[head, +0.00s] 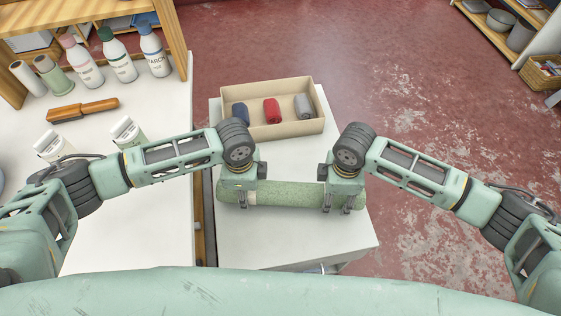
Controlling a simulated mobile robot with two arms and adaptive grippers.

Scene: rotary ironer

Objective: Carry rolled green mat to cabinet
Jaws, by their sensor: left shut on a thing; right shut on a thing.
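The rolled green mat (288,193) lies lengthwise from left to right over the small white cabinet top, in the middle of the head view. My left gripper (243,203) is shut on the mat near its left end. My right gripper (337,205) is shut on the mat near its right end. Both grippers come down on it from above and hide parts of it. I cannot tell whether the mat touches the white top (290,250) or is just above it.
A cardboard box (286,132) with a blue, a red and a grey roll stands behind the mat. A white table (150,225) on the left holds several bottles (118,58) and a brush (82,110). Shelves (504,30) stand at the far right. Red floor (420,120) is open on the right.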

